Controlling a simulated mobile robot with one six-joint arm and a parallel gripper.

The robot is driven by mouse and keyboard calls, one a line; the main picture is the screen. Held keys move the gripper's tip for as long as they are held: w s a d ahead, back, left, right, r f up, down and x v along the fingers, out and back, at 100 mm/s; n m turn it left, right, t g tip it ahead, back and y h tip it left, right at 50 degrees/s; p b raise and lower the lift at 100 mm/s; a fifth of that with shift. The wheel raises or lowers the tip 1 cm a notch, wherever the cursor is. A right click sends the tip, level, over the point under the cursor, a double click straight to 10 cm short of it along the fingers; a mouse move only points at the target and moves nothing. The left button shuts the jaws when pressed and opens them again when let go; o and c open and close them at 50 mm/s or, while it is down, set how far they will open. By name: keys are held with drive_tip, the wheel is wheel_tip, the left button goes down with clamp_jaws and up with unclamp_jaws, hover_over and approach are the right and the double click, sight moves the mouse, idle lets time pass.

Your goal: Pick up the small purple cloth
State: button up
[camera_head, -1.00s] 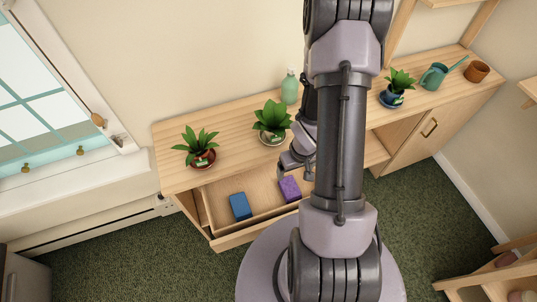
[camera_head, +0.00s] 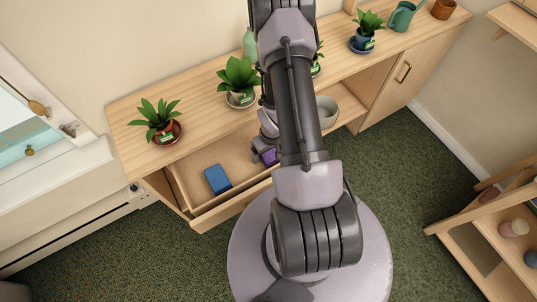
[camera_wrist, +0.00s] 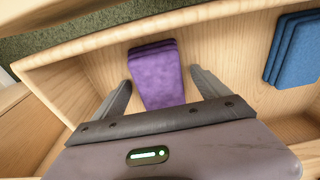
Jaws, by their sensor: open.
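The small purple cloth (camera_wrist: 157,75) is a folded stack lying in the open wooden drawer. In the head view only part of the purple cloth (camera_head: 269,157) shows, the rest hidden by my arm and gripper. My gripper (camera_wrist: 160,88) is open, with one finger on each side of the cloth in the wrist view. Gaps show between the fingers and the cloth. The cloth's near end is hidden behind the gripper body. I cannot tell how far above the drawer floor the fingertips are.
A folded blue cloth (camera_head: 217,179) lies in the same drawer (camera_head: 205,222), left of the purple one in the head view. Drawer walls surround both. Potted plants (camera_head: 157,121) and a green bottle (camera_head: 249,42) stand on the cabinet top (camera_head: 205,103). A bowl (camera_head: 327,112) sits on a shelf below.

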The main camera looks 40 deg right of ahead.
drive_tip(key=shift+r, duration=0.15)
drive_tip(key=c, duration=1.4)
drive_tip(key=shift+r, duration=0.1)
drive_tip(key=shift+c, duration=0.2)
drive_tip(key=r+p, duration=0.2)
drive_tip(key=r, duration=0.1)
drive_tip(key=r+p, duration=0.1)
drive_tip(key=r, duration=0.2)
drive_tip(key=shift+a+r+p, duration=0.2)
drive_tip(key=shift+r+p, duration=0.1)
drive_tip(key=shift+p, duration=0.1)
drive_tip(key=shift+w+a+r, duration=0.1)
drive_tip(key=shift+a+r, duration=0.15)
drive_tip(key=w+a, duration=0.1)
drive_tip(key=a, duration=0.5)
drive_tip(key=w+a, duration=0.2)
drive_tip(key=a, duration=0.4)
drive_tip(key=w+a, duration=0.1)
drive_tip(key=a, duration=0.5)
drive_tip(key=shift+w+a+f, duration=0.15)
drive_tip(key=shift+w+a, duration=0.1)
drive_tip(key=shift+a, duration=0.05)
drive_tip(key=o, duration=0.8)
drive_tip(key=shift+c, duration=0.2)
drive_tip(key=c, duration=0.6)
